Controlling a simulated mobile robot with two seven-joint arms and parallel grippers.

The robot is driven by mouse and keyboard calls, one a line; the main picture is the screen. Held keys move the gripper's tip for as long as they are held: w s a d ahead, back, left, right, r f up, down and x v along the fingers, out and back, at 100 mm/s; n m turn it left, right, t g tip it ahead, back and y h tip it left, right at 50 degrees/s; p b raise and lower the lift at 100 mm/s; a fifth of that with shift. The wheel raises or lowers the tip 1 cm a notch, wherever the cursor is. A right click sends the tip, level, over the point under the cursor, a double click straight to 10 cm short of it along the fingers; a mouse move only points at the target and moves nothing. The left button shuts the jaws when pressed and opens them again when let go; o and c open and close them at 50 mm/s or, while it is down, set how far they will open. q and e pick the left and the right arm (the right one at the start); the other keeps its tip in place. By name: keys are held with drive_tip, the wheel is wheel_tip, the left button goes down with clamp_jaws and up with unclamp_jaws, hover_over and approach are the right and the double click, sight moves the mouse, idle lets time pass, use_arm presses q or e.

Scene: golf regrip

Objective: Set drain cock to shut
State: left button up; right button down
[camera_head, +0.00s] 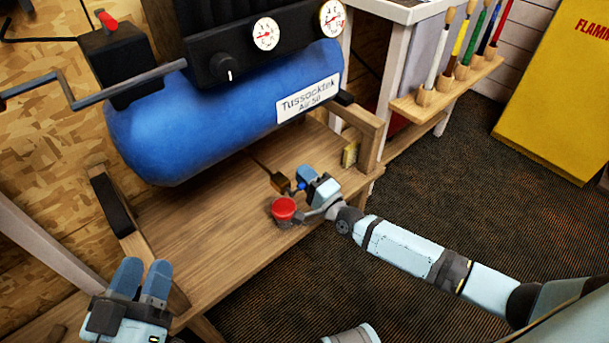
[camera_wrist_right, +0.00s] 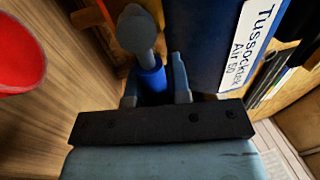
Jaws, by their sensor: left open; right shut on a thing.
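The drain cock (camera_head: 281,183) is a small brass-coloured block on a thin pipe below the blue compressor tank (camera_head: 225,115). A blue grip piece (camera_head: 301,186) shows beside it. My right gripper (camera_head: 307,187) is at the cock, shut on this blue piece; the right wrist view shows the blue piece (camera_wrist_right: 152,78) between the fingers, with a grey stem and rounded knob beyond. I cannot tell the cock's setting. My left gripper (camera_head: 142,270) is open and empty at lower left, away from the cock.
A red round-topped object (camera_head: 284,208) stands on the wooden shelf (camera_head: 215,230), close beside my right gripper. A wooden post (camera_head: 368,140) and a rack of brushes (camera_head: 450,85) are to the right. Gauges (camera_head: 265,33) sit above the tank. The shelf's left part is clear.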

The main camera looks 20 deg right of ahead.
drive_tip(key=shift+f, duration=0.1)
idle(0.3)
drive_tip(key=c, duration=1.1)
unclamp_jaws()
drive_tip(key=shift+s, duration=0.1)
use_arm(q)
drive_tip(key=p, duration=0.2)
drive_tip(key=shift+a+r+y+p, duration=0.3)
drive_tip(key=shift+a, duration=0.05)
use_arm(e)
drive_tip(key=v, duration=1.3)
drive_tip(key=shift+s+d, duration=0.1)
drive_tip(key=shift+s, duration=0.25)
use_arm(q)
drive_tip(key=shift+r, duration=0.15)
